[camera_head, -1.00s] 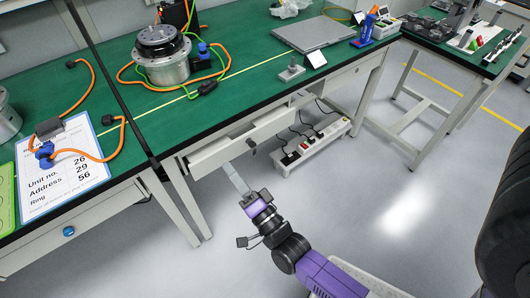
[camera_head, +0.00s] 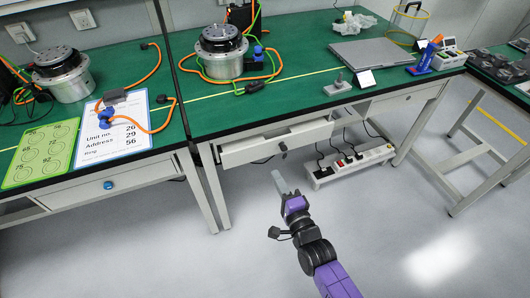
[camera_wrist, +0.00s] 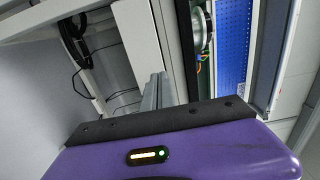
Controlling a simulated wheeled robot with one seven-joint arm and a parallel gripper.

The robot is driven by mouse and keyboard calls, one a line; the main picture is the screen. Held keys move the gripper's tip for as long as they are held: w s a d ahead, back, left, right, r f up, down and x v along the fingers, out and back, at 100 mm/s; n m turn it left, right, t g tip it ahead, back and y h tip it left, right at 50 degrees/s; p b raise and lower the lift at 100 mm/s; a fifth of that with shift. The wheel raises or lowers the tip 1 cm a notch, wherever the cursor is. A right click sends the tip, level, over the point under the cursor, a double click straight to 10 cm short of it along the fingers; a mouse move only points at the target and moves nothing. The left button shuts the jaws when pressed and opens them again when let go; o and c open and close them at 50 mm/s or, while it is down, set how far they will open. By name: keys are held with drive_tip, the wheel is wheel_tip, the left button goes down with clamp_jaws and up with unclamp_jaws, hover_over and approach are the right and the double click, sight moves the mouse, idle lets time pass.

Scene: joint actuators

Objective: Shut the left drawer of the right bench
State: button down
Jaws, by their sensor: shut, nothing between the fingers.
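The right bench (camera_head: 203,135) has a green top. Its left drawer (camera_head: 245,156) is a pale drawer under the front edge, pulled partly out, with a dark round knob (camera_head: 283,147). My gripper (camera_head: 276,178) is shut and empty, just below and in front of the knob in the head view, apart from it in the picture. Its grey fingers point up toward the drawer. In the wrist view my fingers (camera_wrist: 158,90) are together, and a pale panel (camera_wrist: 137,35), perhaps the drawer, is close beyond them. I cannot tell whether they touch it.
The left bench's drawer with a blue knob (camera_head: 108,185) is at left. A motor unit (camera_head: 222,52) and laptop (camera_head: 372,50) stand on the bench. The floor in front is clear.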

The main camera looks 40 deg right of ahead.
sight(260, 145)
drive_tip(key=x, duration=1.1)
drive_tip(key=shift+w, duration=0.2)
